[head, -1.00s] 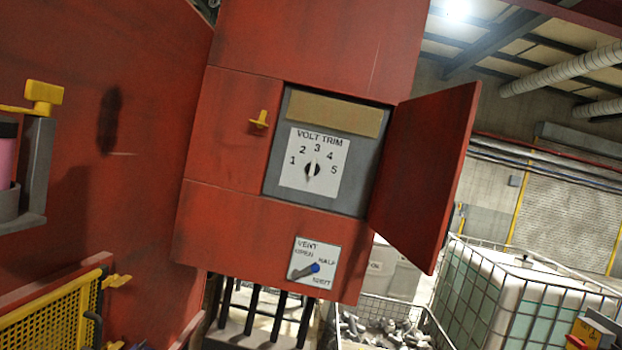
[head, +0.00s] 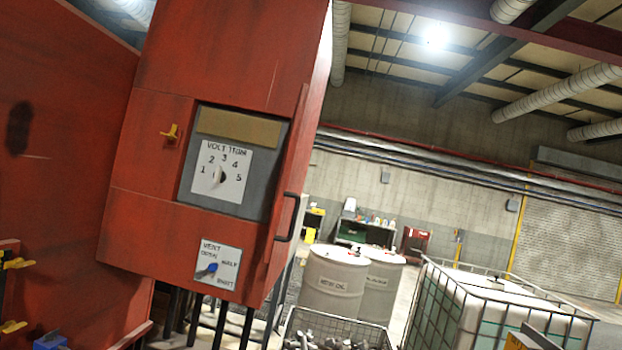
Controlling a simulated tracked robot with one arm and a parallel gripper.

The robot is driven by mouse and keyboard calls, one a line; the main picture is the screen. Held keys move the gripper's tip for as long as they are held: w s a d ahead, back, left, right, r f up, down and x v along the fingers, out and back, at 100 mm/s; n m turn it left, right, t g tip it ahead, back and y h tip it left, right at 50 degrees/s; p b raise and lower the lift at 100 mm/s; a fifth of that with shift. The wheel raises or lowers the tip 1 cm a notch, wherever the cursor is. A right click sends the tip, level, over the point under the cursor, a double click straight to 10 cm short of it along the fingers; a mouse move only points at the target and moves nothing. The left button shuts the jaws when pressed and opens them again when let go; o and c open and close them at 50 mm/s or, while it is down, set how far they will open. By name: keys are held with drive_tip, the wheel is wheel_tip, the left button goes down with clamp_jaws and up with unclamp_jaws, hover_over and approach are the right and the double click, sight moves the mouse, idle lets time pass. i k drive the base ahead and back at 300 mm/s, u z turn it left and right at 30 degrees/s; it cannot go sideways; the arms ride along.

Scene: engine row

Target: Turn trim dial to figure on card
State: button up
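The trim dial (head: 218,176) sits on a white plate marked VOLT TRIM, with figures 1 to 5 around it, in the recess of a red cabinet (head: 235,60). The knob is small and part light, part dark; I cannot tell which figure it points at. A blank tan panel (head: 239,126) is above the plate. No card with a readable figure shows. The cabinet's red door (head: 288,190) stands open on the right, almost edge-on, with a black handle (head: 290,217). My gripper is not in view.
A VENT switch (head: 208,270) with a blue-tipped lever is below the dial. A yellow catch (head: 171,133) is left of the recess. White drums (head: 333,283), a wire basket (head: 338,328) and a caged tank (head: 490,305) stand to the right.

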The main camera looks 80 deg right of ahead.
sight(219, 176)
drive_tip(key=z, duration=0.1)
drive_tip(key=k, duration=0.15)
drive_tip(key=z, duration=1.75)
drive_tip(key=i, duration=1)
drive_tip(key=z, duration=0.05)
drive_tip(key=k, duration=0.65)
drive_tip(key=u, duration=0.05)
